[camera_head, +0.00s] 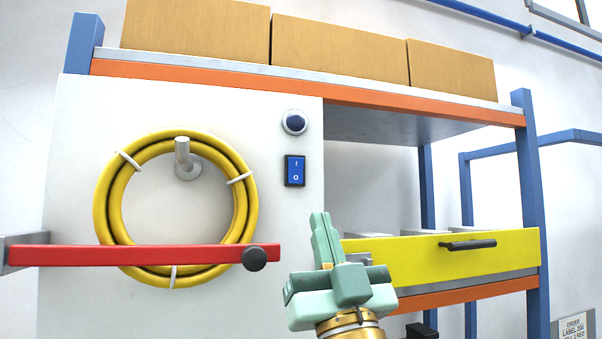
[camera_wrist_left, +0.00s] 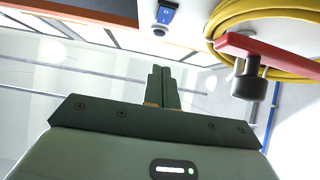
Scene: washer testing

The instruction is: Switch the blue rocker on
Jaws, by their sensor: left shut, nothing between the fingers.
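The blue rocker (camera_head: 294,171) sits on the white panel (camera_head: 270,220), with a white "I" at its top and an "O" at its bottom. I cannot tell which half is pressed in. It also shows at the top edge of the left wrist view (camera_wrist_left: 167,13). My left gripper (camera_head: 320,216), green with a brass-coloured wrist, is shut and empty. Its fingers point up, below and a little right of the rocker, apart from it. The closed fingertips show in the left wrist view (camera_wrist_left: 161,68). My right gripper is not in view.
A dark blue round button (camera_head: 294,122) is above the rocker. A yellow hose coil (camera_head: 247,205) hangs at left, with a red bar (camera_head: 150,256) and black knob (camera_head: 254,259) in front. A yellow drawer (camera_head: 400,260) is right of my gripper. Cardboard boxes (camera_head: 340,45) stand on top.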

